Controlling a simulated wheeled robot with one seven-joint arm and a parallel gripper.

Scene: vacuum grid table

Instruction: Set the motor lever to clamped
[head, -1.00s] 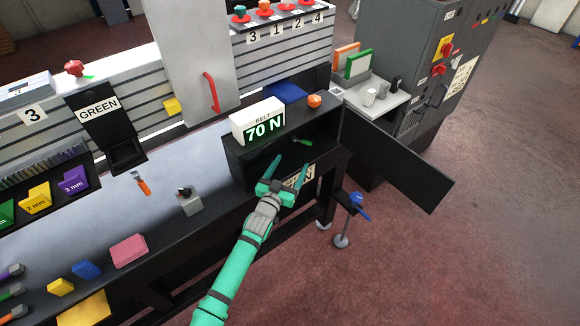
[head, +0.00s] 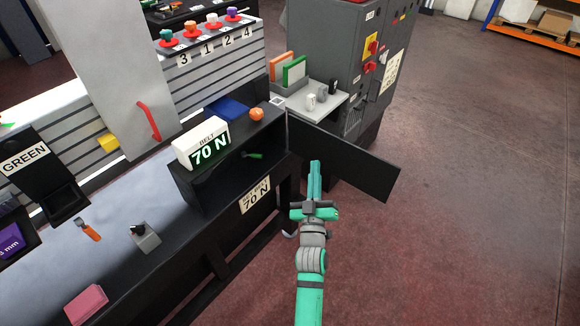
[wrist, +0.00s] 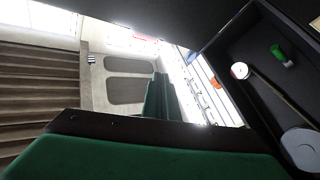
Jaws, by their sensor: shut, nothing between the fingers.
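The motor lever appears to be the green-handled lever (head: 252,155) inside the open black box under the belt display. In the wrist view the green fingers (wrist: 160,98) point away from the lever. The head view shows the lever small, so its exact setting cannot be told.
The black door (head: 345,160) swings open to the right of the box (head: 215,192). A display (head: 202,143) reading 70 N and an orange knob (head: 256,114) stand on top. A grey cabinet (head: 335,60) stands behind. The floor at right is clear.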

